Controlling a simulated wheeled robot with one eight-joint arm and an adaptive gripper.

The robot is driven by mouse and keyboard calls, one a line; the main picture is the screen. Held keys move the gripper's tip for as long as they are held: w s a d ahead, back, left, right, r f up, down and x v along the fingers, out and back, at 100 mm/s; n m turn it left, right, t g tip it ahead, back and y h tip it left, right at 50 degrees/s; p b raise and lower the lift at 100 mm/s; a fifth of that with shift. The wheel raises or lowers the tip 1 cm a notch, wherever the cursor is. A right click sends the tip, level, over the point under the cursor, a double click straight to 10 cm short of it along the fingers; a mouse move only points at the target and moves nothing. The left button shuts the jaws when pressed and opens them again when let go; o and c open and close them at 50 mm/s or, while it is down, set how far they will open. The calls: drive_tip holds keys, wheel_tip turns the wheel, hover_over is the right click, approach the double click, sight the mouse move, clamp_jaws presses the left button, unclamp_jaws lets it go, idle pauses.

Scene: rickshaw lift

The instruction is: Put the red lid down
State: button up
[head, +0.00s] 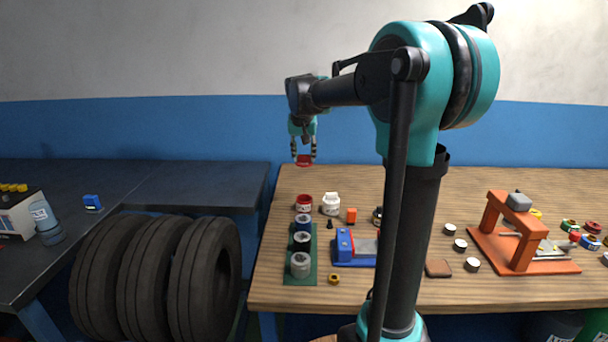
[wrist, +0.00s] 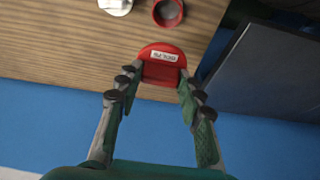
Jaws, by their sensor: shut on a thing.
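My gripper (head: 304,152) is shut on the red lid (head: 304,160) and holds it in the air above the far left part of the wooden table (head: 360,184). In the wrist view the red lid (wrist: 161,62) sits between the fingertips of my gripper (wrist: 158,82), with a white label facing the camera. A red open jar (head: 304,203) stands on the table below the lid; it also shows in the wrist view (wrist: 168,13). The lid is apart from the jar and the table.
A white jar (head: 331,203) stands right of the red jar. A green tray (head: 288,275) with several cups lies in front. A blue vise (head: 345,246) and an orange press (head: 490,235) stand to the right. A dark bench (head: 180,175) adjoins at left, with tires (head: 205,270) before it.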

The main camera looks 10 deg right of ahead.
sight(304, 155)
wheel_tip(304, 155, up, 6)
drive_tip(key=shift+f, duration=0.2)
drive_tip(key=w+a+f, duration=0.3)
drive_tip(key=a+f, duration=0.1)
drive_tip(key=a, duration=0.5)
drive_tip(key=shift+n, duration=0.3)
drive_tip(key=f, duration=1.5)
drive_tip(key=shift+a+f, duration=0.2)
drive_tip(key=shift+f, duration=2.35)
drive_tip(key=shift+f, duration=0.15)
drive_tip(key=o, duration=0.9)
drive_tip(key=shift+o, duration=0.2)
drive_tip(key=d+v, duration=0.1)
drive_tip(key=v, duration=1.1)
drive_tip(key=shift+a+r, duration=0.2)
drive_tip(key=shift+a, duration=0.1)
